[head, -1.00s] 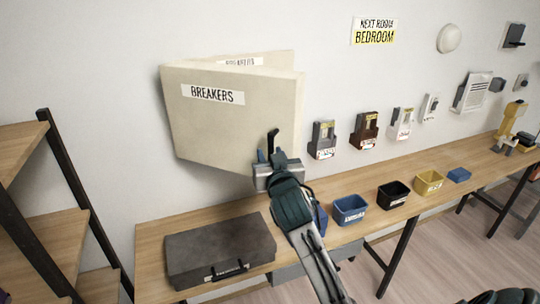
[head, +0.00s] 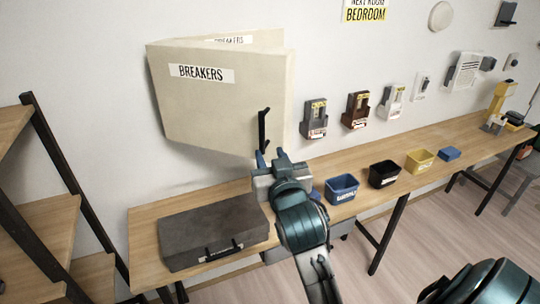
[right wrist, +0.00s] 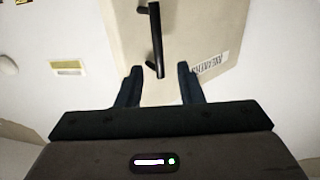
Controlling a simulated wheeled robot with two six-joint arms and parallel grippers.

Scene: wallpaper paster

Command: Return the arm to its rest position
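My right gripper (head: 268,156) is just below the black bar handle (head: 263,128) of the beige panel door labelled BREAKERS (head: 205,105). In the right wrist view its two dark fingers (right wrist: 159,72) stand apart with a clear gap. The handle's lower end (right wrist: 158,68) shows between the fingertips, and neither finger appears to touch it. The door stands ajar, with a second labelled sheet or panel (head: 240,38) visible behind its top edge. My left gripper is not in view.
A wooden workbench (head: 150,215) runs along the wall below. It carries a grey case (head: 215,230), a blue bin (head: 342,189), a black bin (head: 384,174) and a yellow bin (head: 419,161). Wall devices (head: 356,110) hang right of the door. A shelf rack (head: 50,205) stands left.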

